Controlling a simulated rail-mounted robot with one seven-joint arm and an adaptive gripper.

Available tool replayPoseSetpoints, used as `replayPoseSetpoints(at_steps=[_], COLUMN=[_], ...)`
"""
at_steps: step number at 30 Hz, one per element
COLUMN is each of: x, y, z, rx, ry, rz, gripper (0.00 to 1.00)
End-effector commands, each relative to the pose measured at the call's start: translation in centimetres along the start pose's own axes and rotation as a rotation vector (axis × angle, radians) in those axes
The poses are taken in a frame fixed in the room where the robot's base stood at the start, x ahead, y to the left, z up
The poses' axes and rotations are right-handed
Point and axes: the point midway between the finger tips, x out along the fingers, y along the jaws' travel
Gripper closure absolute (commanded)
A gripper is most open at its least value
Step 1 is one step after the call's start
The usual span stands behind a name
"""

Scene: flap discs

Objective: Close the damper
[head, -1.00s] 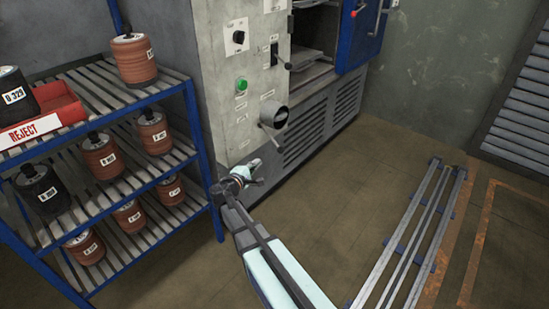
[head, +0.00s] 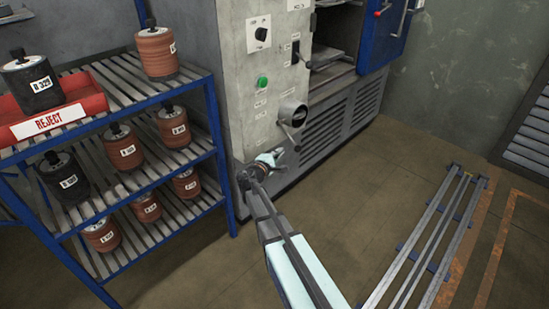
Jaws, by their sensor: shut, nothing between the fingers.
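The damper (head: 293,114) looks like a short round pipe stub with a thin lever (head: 289,133) on the front of the grey machine, low on its control panel. The lever slants down to the right from the stub's lower left side. My gripper (head: 284,154) is just below the lever, close to the machine's front. It is small and partly merged with my wrist in this view. Its fingers are shut and empty. I cannot tell whether it touches the lever.
A blue rack (head: 216,150) with several labelled flap-disc spools and a red REJECT tray (head: 90,108) stands left of my arm. The machine's blue door (head: 384,38) is open at upper right. Floor rails (head: 432,230) lie at right, with clear floor between.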

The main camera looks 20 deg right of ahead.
Motion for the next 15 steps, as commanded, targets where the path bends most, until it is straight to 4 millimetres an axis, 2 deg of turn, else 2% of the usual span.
replayPoseSetpoints(at_steps=[1, 6, 9, 15], x=[1.3, 4.5, 3.4, 2.9], y=[0.0, 0.0, 0.0, 0.0], z=[-0.2, -0.2, 1.8, 3.4], rx=[0.000, 0.000, -0.001, -0.001], ry=[-0.001, -0.001, -0.001, 0.001], rz=[0.000, 0.001, 0.001, 0.001], gripper=[1.00, 1.00, 1.00, 1.00])
